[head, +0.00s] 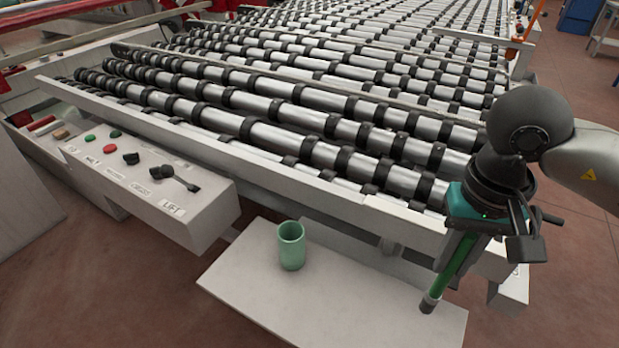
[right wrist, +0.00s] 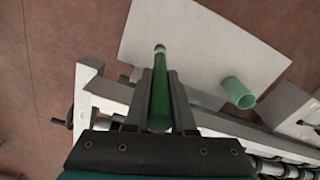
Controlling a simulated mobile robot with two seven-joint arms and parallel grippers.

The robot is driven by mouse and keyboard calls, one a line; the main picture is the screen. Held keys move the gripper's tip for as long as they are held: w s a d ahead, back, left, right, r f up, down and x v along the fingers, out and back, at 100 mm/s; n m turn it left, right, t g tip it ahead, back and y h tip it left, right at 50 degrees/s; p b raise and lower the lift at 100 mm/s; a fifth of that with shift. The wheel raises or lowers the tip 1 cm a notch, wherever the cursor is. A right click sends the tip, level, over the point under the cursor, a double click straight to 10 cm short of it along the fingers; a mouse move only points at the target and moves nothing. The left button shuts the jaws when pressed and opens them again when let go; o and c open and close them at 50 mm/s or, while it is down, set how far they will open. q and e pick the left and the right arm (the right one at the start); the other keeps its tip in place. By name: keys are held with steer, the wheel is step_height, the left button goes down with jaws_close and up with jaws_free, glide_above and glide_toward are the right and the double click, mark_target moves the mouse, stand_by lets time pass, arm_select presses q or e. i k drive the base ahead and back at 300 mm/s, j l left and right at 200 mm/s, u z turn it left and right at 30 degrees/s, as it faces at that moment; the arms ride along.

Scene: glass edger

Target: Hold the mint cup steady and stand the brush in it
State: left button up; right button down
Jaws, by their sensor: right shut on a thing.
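The mint cup (head: 291,246) stands upright on a white shelf (head: 330,300) in the head view. It also shows in the right wrist view (right wrist: 238,93). The brush (head: 452,268) is a green stick with a darker lower end. My right gripper (head: 462,240) is shut on the brush and holds it at a tilt, to the right of the cup and apart from it. In the right wrist view the brush (right wrist: 160,95) lies between the two fingers. My left gripper is in neither view, and nothing holds the cup.
A roller conveyor (head: 300,105) fills the area behind the shelf, with a white rail along its front. A control box (head: 150,185) with buttons and a lever stands to the left of the shelf. The shelf around the cup is bare.

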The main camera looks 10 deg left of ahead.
mark_target(293, 260)
steer(key=l+u, duration=0.6)
steer(key=u, duration=0.15)
steer(key=l+u, duration=0.35)
